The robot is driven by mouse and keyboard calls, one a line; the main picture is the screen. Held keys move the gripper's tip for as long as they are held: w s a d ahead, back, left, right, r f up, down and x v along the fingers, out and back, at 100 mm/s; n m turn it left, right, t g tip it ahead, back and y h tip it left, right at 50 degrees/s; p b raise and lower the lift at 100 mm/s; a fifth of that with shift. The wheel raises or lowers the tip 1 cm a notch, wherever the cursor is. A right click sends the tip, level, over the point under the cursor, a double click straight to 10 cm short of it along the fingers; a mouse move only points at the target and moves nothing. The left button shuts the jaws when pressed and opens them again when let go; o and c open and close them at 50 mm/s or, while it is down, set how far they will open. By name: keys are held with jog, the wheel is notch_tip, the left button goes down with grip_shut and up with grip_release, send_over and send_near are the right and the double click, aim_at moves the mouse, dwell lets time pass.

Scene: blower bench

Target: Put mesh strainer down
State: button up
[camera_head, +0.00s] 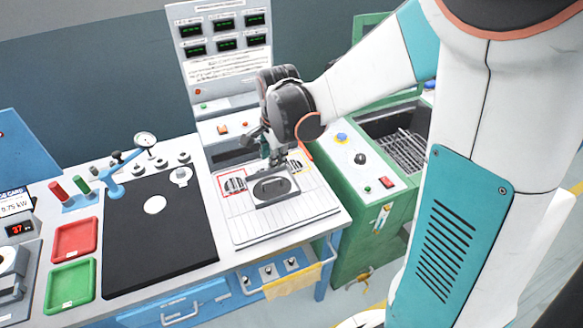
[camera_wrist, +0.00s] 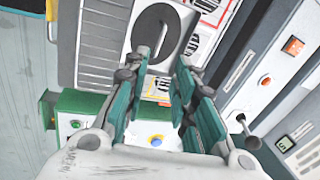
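A grey rectangular plate with a dark oval face (camera_head: 271,187) rests on the white slatted board (camera_head: 300,211) at the bench's right; I take it for the mesh strainer, though no mesh can be made out. In the wrist view its dark oval (camera_wrist: 152,30), with a light upright bar, lies just beyond my fingertips. My gripper (camera_head: 274,160) points down just behind the plate in the head view. In the wrist view its two teal fingers (camera_wrist: 163,60) are apart, and I see nothing held between them. Whether a fingertip touches the plate cannot be told.
A red-framed marking (camera_head: 232,184) and a yellow-framed marking (camera_head: 298,163) flank the plate. A black mat (camera_head: 150,245) lies left, with red (camera_head: 74,239) and green (camera_head: 70,286) trays beyond. A panel with displays (camera_head: 225,70) stands behind. A green machine (camera_head: 372,215) stands right.

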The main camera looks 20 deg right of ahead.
jog(key=s+r+n+t, duration=0.2)
jog(key=s+r+n, duration=0.4)
jog(key=s+n, duration=0.2)
jog(key=s+r+n+t, duration=0.2)
jog(key=s+r+n, duration=0.3)
jog(key=s+n, duration=0.3)
jog(key=s, duration=0.3)
jog(key=shift+s+r+n+t, duration=0.3)
jog(key=shift+r, duration=0.1)
jog(key=shift+d, duration=0.1)
